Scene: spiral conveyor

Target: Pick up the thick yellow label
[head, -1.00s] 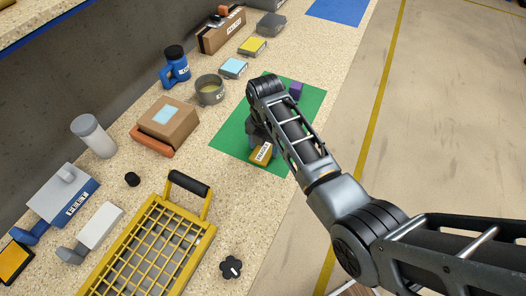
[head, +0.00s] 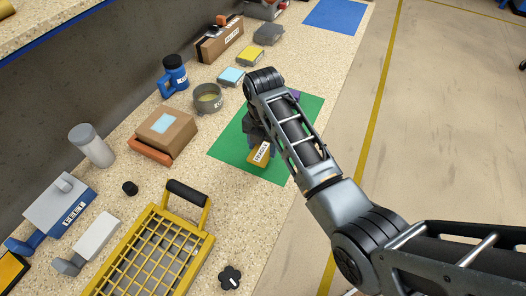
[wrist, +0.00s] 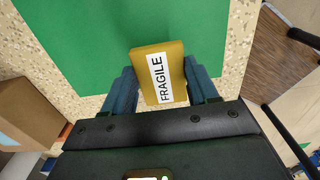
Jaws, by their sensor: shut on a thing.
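The thick yellow label (head: 259,156) is a small yellow block with a white strip reading FRAGILE. It also shows in the wrist view (wrist: 174,58), between the two blue-grey fingers of my gripper (wrist: 170,82). My gripper is shut on it, one finger against each side. In the head view the label is over the near part of the green mat (head: 228,150); whether it touches the mat or is lifted I cannot tell. My arm hides most of the gripper in the head view.
A yellow wire basket (head: 150,250) with a black handle stands at the front. A brown box (head: 165,133) and a grey round tin (head: 208,98) stand left of the mat. A purple object (head: 294,95) is partly hidden behind my arm. Open floor lies right.

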